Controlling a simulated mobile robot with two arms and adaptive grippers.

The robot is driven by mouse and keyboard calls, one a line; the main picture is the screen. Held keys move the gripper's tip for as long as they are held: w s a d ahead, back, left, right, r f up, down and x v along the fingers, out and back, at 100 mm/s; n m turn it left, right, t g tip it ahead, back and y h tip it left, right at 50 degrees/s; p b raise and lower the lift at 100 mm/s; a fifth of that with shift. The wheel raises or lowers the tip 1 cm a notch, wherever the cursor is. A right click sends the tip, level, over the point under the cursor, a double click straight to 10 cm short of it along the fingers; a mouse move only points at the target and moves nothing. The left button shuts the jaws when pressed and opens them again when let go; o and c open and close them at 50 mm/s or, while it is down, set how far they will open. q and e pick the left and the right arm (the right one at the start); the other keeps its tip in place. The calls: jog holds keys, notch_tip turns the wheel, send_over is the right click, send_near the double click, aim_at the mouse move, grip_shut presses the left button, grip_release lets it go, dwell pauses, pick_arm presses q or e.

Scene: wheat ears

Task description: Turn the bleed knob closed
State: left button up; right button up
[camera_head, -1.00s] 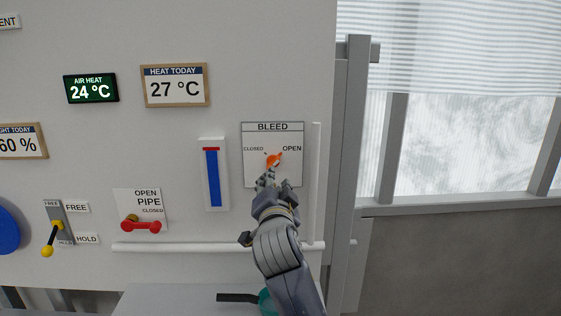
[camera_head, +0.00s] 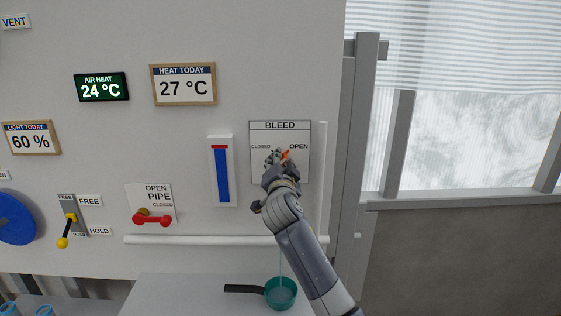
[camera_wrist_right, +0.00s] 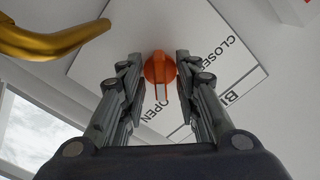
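The orange bleed knob (camera_head: 285,154) is on the white BLEED panel (camera_head: 300,175), between the words CLOSED at left and OPEN at right. My right gripper (camera_head: 277,159) is in front of it and hides part of it. In the right wrist view the knob (camera_wrist_right: 158,68) sits between the two open fingers (camera_wrist_right: 157,72), with a visible gap on each side. I cannot tell which word the knob points to. My left gripper is not in view.
A teal pan (camera_head: 281,295) stands on the grey ledge below, with a thin stream above it. A white rail (camera_head: 190,240) runs under the panels. The red pipe handle (camera_head: 152,221) is left. A golden curved pipe (camera_wrist_right: 50,42) shows in the wrist view.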

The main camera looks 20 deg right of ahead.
grip_shut()
jog(key=shift+n, duration=0.3)
jog(key=n+p, duration=0.2)
jog(key=n, duration=1.5)
dwell(0.4)
jog(key=shift+n, duration=0.3)
